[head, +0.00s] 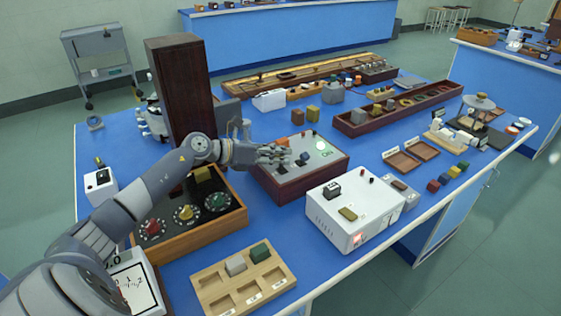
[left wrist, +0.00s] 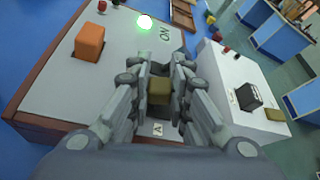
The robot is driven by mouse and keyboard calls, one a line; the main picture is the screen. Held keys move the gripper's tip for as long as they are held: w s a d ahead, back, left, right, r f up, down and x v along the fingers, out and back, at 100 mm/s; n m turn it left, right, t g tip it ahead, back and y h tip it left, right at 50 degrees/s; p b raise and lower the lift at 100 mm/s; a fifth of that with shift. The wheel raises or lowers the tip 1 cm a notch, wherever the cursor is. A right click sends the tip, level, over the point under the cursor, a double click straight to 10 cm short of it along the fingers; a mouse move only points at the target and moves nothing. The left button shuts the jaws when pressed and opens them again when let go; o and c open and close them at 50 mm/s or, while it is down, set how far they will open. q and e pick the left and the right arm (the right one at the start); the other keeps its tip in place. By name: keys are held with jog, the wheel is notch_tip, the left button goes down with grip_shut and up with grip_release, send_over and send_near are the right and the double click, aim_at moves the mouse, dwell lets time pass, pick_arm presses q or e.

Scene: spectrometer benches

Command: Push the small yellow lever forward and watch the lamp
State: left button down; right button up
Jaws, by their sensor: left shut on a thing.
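My left gripper (head: 284,154) is over the near-left part of a grey-topped, wood-sided box (head: 325,165). In the left wrist view its fingers (left wrist: 159,88) are shut on the small yellow lever (left wrist: 159,91), one on each side. The fingers hide the lever in the head view. The lamp (head: 321,145) on the box top glows pale green beside the "ON" lettering. It is also bright in the left wrist view (left wrist: 145,21). An orange block-shaped lever (left wrist: 90,42) stands on the same panel, apart from the fingers. My right gripper is not in view.
A white instrument (head: 338,233) stands close to the right of the box. A wooden box with red, yellow and green knobs (head: 152,228) is below my left arm. A tall dark wooden block (head: 180,85) rises behind the arm. A compartmented tray (head: 230,295) lies in front.

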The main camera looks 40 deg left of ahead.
pick_arm(q)
jog(key=shift+w+a+f+n, duration=0.1)
jog(key=shift+a+n, duration=0.1)
jog(key=shift+n, duration=0.1)
dwell(0.4)
jog(key=c, duration=1.8)
grip_release()
jog(key=shift+o, duration=0.2)
jog(key=shift+a, duration=0.1)
jog(key=v, duration=1.2)
